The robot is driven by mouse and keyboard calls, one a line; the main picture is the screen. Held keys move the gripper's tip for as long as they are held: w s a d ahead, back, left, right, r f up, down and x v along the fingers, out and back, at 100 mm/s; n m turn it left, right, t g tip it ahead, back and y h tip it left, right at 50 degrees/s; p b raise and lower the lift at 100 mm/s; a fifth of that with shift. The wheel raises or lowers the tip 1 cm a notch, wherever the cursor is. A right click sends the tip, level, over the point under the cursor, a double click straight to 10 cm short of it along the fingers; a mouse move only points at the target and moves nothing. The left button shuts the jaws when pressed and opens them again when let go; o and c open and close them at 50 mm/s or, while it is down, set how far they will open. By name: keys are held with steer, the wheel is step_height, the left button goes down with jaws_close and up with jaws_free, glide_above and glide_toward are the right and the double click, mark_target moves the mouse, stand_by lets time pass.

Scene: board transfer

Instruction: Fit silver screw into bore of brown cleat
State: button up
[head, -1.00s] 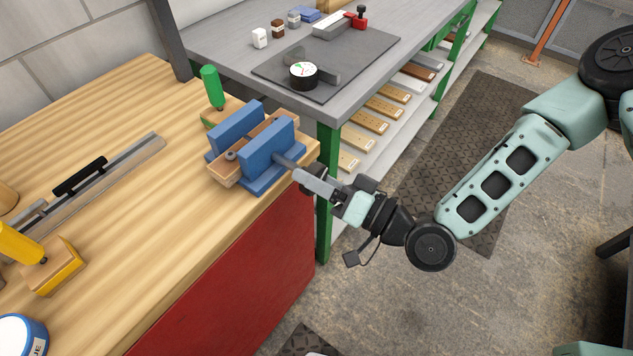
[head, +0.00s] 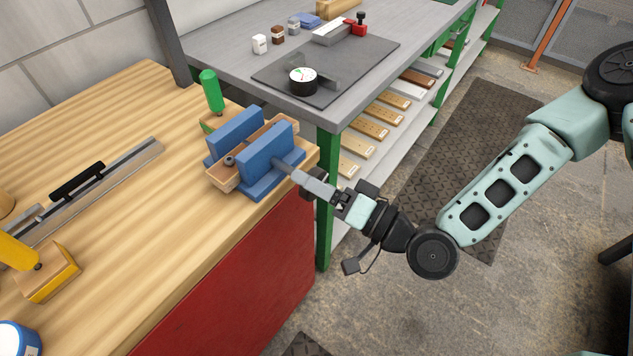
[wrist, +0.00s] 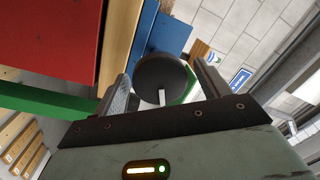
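A brown wooden block, which I take to be the cleat (head: 222,179), sits between the blue jaws of a vise (head: 264,150) at the bench corner. A dark grey ring (head: 229,161) shows on its near end; I cannot tell whether this is the bore. A grey shaft (head: 288,166) sticks out of the right jaw towards my gripper (head: 303,178). In the wrist view a dark round disc (wrist: 158,72) with a pale slit lies between the spread fingers of my gripper (wrist: 160,82), with narrow gaps. I cannot make out a separate silver screw.
A green-handled tool (head: 211,92) stands behind the vise. A long metal bar (head: 110,178) and a yellow-handled block (head: 45,272) lie on the wooden bench (head: 130,255).

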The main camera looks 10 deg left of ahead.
stand_by(0.4)
steer(key=p+v, duration=0.3)
steer(key=v, duration=1.4)
steer(key=shift+d, duration=0.25)
